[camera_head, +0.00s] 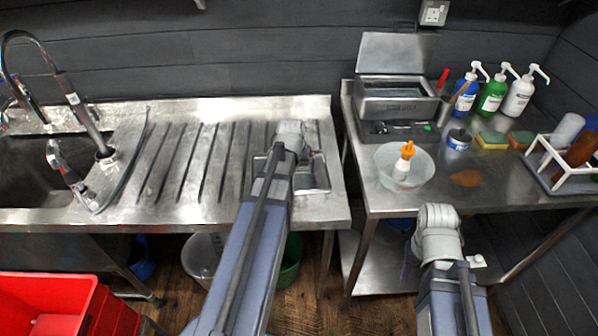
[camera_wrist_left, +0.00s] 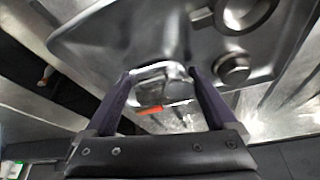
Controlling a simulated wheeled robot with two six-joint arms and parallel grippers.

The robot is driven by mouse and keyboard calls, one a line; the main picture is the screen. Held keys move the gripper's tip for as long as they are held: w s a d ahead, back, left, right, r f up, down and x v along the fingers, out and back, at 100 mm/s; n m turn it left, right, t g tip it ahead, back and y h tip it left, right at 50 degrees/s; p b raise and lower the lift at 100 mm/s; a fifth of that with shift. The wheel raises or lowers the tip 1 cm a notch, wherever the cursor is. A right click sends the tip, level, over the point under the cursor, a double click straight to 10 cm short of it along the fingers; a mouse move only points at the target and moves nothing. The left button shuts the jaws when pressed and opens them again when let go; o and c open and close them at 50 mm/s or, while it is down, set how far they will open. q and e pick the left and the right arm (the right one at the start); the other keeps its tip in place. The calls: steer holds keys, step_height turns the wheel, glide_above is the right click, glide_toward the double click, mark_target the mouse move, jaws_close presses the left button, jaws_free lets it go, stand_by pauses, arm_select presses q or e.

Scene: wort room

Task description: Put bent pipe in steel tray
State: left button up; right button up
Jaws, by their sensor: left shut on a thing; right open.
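The steel tray (camera_head: 322,178) sits on the ribbed drainboard, partly hidden behind my left arm. It fills the upper part of the left wrist view (camera_wrist_left: 100,35), with round metal parts (camera_wrist_left: 232,68) in or over its right side. My left gripper (camera_wrist_left: 160,76) is shut on a shiny metal piece, apparently the bent pipe (camera_wrist_left: 152,88), at the tray. An orange-red bit shows just below the piece. Whether the pipe touches the tray floor I cannot tell. My right gripper (camera_head: 408,262) is mostly hidden under its wrist, in front of the right table; it is open.
A sink with a tap (camera_head: 75,105) is at the left. On the right table stand a glass bowl (camera_head: 384,168) with an orange-capped bottle, a steel box (camera_head: 395,100), pump bottles (camera_head: 491,92), sponges and a white rack (camera_head: 560,165). A red crate (camera_head: 95,310) is at the lower left.

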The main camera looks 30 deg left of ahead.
arm_select(q)
steer(key=shift+f, duration=0.15)
steer(key=o, duration=1.3)
steer(key=shift+c, duration=0.2)
steer(key=p+v, duration=1.1)
steer(key=v, duration=0.1)
steer(key=shift+s, duration=0.1)
